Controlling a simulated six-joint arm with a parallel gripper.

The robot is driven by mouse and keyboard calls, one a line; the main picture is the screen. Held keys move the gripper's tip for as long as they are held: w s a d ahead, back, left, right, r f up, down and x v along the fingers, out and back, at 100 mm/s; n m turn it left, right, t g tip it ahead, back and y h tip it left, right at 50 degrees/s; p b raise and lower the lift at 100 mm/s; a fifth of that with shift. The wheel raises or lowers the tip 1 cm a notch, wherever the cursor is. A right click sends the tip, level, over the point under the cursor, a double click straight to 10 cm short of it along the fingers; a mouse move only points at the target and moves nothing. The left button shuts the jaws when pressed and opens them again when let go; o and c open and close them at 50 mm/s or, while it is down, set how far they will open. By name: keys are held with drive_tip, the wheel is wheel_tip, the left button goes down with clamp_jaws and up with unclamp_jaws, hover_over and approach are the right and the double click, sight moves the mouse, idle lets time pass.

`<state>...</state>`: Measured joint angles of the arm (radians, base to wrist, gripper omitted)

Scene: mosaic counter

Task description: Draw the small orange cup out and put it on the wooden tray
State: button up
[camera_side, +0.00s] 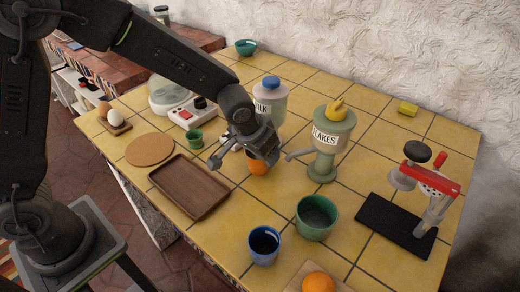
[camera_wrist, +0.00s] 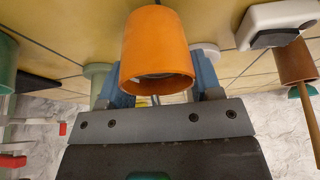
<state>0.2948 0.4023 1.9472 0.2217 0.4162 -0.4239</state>
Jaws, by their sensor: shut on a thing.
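The small orange cup (camera_side: 258,167) is between the jaws of my gripper (camera_side: 260,154), between the milk dispenser (camera_side: 270,100) and the flakes dispenser (camera_side: 331,140). In the wrist view the orange cup (camera_wrist: 157,45) fills the top middle, with a finger of my gripper (camera_wrist: 160,88) on each side and its open rim toward the camera. The gripper is shut on the cup. I cannot tell whether the cup touches the counter. The wooden tray (camera_side: 188,187) lies bare to the left of the cup.
A small green cup (camera_side: 195,138) stands beyond the tray, near a white appliance (camera_side: 190,111). A round cork mat (camera_side: 149,149) lies left. A blue cup (camera_side: 264,246), a larger green pot (camera_side: 316,217) and an orange fruit (camera_side: 318,283) are in front. A red-handled press (camera_side: 430,200) stands right.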

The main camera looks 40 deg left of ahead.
drive_tip(key=shift+f, duration=0.15)
drive_tip(key=shift+s+a, duration=1.4)
drive_tip(key=shift+s, duration=0.05)
idle(0.3)
drive_tip(key=shift+r, duration=3)
